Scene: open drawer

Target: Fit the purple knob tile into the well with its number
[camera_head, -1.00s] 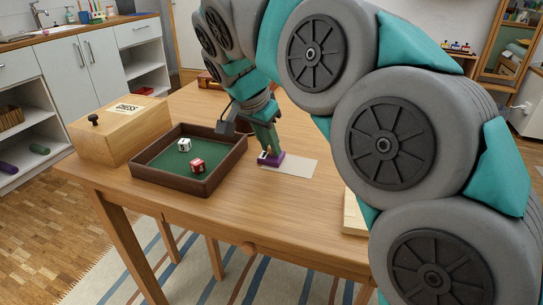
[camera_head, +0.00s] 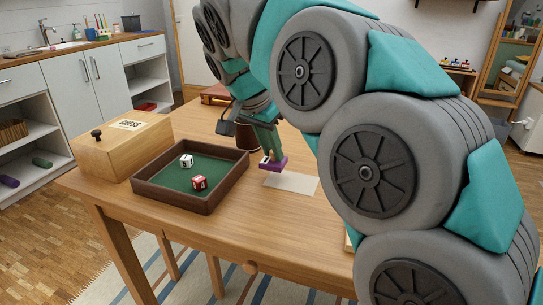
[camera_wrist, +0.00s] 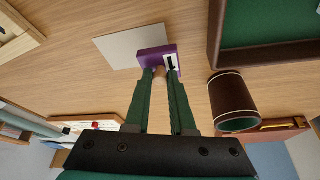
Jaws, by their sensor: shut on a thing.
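The purple knob tile (camera_head: 272,164) is held by my gripper (camera_head: 270,152), just above the table near a pale sheet (camera_head: 291,183). In the wrist view the fingers of my gripper (camera_wrist: 160,74) are shut on the light knob of the tile (camera_wrist: 151,53). The tile has a white patch with a black mark; I cannot read its number for sure. A pale wooden piece with a recess (camera_wrist: 12,40) shows at the left edge of the wrist view. My arm hides most of it in the head view.
A dark tray with green lining (camera_head: 150,187) holds a white die (camera_head: 186,161) and a red die (camera_head: 200,183). A wooden chess box (camera_head: 122,145) stands at the left. A brown dice cup (camera_wrist: 233,102) is near the tray.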

